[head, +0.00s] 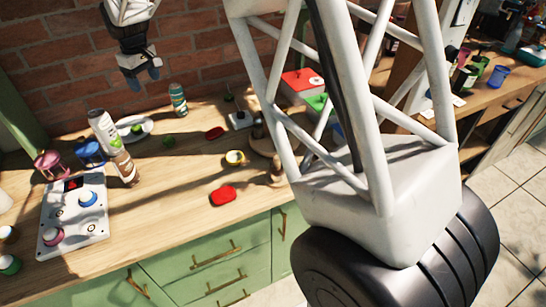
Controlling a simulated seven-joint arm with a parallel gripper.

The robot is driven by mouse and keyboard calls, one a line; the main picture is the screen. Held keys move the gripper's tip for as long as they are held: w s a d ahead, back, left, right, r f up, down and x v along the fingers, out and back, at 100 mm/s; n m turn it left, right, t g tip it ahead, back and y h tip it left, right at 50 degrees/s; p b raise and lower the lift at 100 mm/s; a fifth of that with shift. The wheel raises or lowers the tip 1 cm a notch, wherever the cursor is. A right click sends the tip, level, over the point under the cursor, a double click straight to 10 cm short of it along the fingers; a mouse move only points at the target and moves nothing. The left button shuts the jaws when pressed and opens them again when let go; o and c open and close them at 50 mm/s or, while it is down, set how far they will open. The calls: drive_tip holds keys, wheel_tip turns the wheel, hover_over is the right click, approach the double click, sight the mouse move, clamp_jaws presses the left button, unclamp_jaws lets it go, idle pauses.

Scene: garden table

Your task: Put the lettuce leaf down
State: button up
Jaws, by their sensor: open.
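My gripper (144,79) hangs at the upper left, above the back of the table and in front of the brick wall. Its blue-tipped fingers are open, and I see nothing between them. A small green piece (137,129) lies on a white plate (147,125) below the gripper. Another small green thing (168,141) lies on the wood just to the right of the plate. Both are too small to tell which is the lettuce leaf.
Bottles (102,128) stand left of the plate, and a teal bottle (178,99) stands behind it. The table's middle front is mostly clear.

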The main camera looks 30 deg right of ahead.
drive_tip(key=s+d+r+m, duration=0.1)
drive_tip(key=s+d+r, duration=0.25)
drive_tip(key=s, duration=0.45)
drive_tip(key=s+d+r+m+t, duration=0.1)
drive_tip(key=s+d+r, duration=0.1)
drive_tip(key=s+d, duration=0.35)
drive_tip(key=s+d+r+m, duration=0.2)
drive_tip(key=s+d, duration=0.1)
drive_tip(key=s, duration=0.7)
drive_tip(key=s+d+f+m, duration=0.1)
drive_tip(key=s+d+f, duration=0.1)
drive_tip(key=s, duration=1)
drive_tip(key=s+d+f+m+t, duration=0.1)
drive_tip(key=s+d+f+m, duration=0.1)
drive_tip(key=s, duration=1)
drive_tip(key=shift+s+d+f, duration=0.25)
drive_tip(key=shift+d+f, duration=0.2)
drive_tip(key=shift+d, duration=0.65)
drive_tip(key=shift+o, duration=0.3)
drive_tip(key=shift+w, duration=0.15)
